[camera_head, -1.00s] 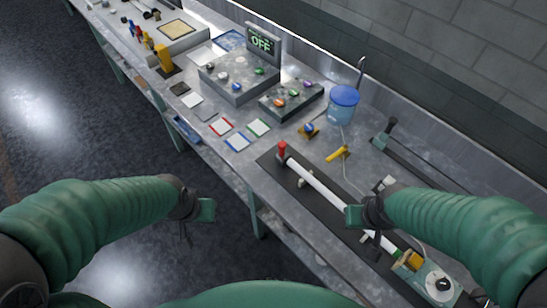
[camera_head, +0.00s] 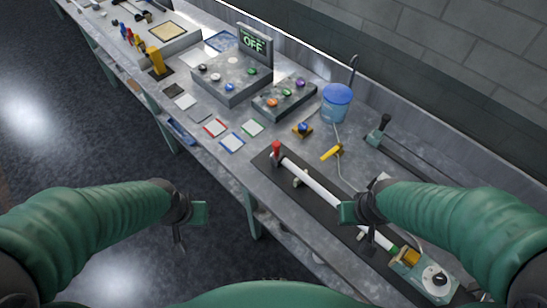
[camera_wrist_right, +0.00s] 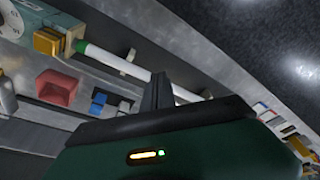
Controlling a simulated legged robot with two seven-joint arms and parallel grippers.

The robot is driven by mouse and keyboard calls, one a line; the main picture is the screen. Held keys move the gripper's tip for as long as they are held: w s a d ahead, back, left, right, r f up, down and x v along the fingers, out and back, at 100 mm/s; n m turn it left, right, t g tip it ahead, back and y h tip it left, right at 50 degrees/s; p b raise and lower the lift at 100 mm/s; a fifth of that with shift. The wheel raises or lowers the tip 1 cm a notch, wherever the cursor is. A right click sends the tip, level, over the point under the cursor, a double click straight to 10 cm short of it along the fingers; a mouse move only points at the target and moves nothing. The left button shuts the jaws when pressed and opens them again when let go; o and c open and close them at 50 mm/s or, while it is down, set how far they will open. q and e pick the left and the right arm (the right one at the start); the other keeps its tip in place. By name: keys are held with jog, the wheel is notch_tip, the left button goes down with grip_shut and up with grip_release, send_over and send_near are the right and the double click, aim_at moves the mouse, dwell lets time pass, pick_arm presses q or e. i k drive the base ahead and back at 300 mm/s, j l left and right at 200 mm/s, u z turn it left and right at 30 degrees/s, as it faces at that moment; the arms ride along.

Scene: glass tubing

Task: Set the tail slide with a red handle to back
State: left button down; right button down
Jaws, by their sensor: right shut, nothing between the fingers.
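The red handle (camera_head: 276,147) stands upright at the far left end of a long white tube (camera_head: 318,188) on a black base strip (camera_head: 262,160). The tube's other end has a green band near a yellow block (camera_head: 406,256). My right gripper (camera_head: 349,214) is shut and empty. In the head view it overlaps the tube's middle, well away from the red handle; its height above the tube is unclear. Its fingers (camera_wrist_right: 160,92) show in the right wrist view across the white tube (camera_wrist_right: 115,59). My left gripper (camera_head: 184,228) hangs in front of the bench; its jaw is unclear.
A dial box (camera_head: 434,280) adjoins the yellow block. Behind the tube are a yellow handle (camera_head: 332,152), a blue-lidded jar (camera_head: 336,103) and a dark-handled slide (camera_head: 384,124). A button box (camera_head: 285,97) and an OFF display (camera_head: 254,43) stand farther left.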

aim_at(276, 158)
jog(key=k+j+u, duration=0.15)
jog(key=k+u, duration=0.25)
jog(key=k+j+u, duration=0.25)
jog(key=u, duration=0.15)
jog(key=i, duration=0.55)
jog(key=l+z, duration=0.05)
jog(key=l, duration=0.05)
